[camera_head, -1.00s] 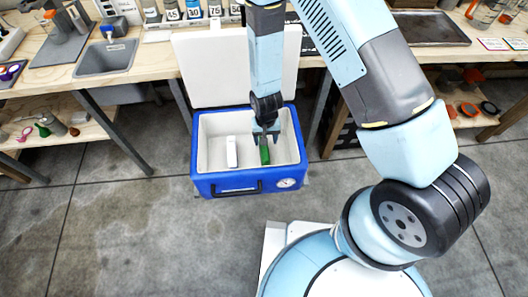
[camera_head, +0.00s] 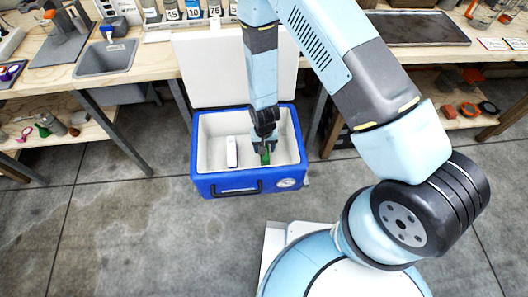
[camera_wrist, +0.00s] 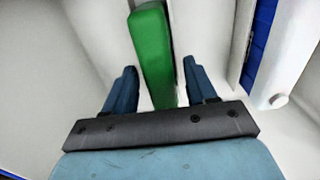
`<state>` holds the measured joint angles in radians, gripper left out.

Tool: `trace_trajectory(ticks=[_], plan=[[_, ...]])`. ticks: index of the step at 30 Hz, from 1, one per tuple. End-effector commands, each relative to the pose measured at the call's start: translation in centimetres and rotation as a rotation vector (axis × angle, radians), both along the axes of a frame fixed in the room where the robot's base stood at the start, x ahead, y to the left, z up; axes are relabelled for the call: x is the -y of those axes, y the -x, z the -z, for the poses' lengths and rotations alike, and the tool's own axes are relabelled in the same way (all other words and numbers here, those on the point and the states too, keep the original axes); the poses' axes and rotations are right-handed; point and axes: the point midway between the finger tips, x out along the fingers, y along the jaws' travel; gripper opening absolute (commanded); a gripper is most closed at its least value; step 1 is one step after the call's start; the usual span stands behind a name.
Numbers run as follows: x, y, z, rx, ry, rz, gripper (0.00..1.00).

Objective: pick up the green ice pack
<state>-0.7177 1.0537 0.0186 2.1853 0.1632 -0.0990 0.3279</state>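The green ice pack (camera_head: 266,158) stands on edge inside the blue cooler (camera_head: 226,183), right of its middle. In the wrist view the green ice pack (camera_wrist: 153,50) runs between the two fingers of my gripper (camera_wrist: 160,85). A gap shows on each side of it, so the fingers are apart and not touching it. In the head view my gripper (camera_head: 265,148) is down inside the cooler, over the ice pack, and partly hides it. A white ice pack (camera_head: 232,152) stands apart to the left in the cooler.
The cooler's white lid (camera_head: 207,70) is open, standing up behind it against the workbench. The cooler walls surround my gripper closely. The workbench (camera_head: 150,60) with a sink (camera_head: 104,59) and bottles lies behind. The concrete floor (camera_head: 120,230) at left is clear.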

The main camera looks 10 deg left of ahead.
Motion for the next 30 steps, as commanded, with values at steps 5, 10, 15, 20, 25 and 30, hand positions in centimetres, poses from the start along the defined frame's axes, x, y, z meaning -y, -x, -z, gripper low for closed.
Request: trace_trajectory(ticks=[5,10,15,20,25,30], plan=[[0.01,0.01,-0.01,0.0,0.0,0.0,0.39],[0.0,0.0,-0.02,0.0,0.0,0.0,0.22],[0.01,0.01,-0.02,0.0,0.0,0.0,0.06],[0.0,0.0,-0.03,0.0,0.0,0.0,0.0],[0.0,0.0,-0.04,0.0,0.0,0.0,0.0],[-0.02,-0.04,-0.65,0.001,0.0,0.0,0.0]])
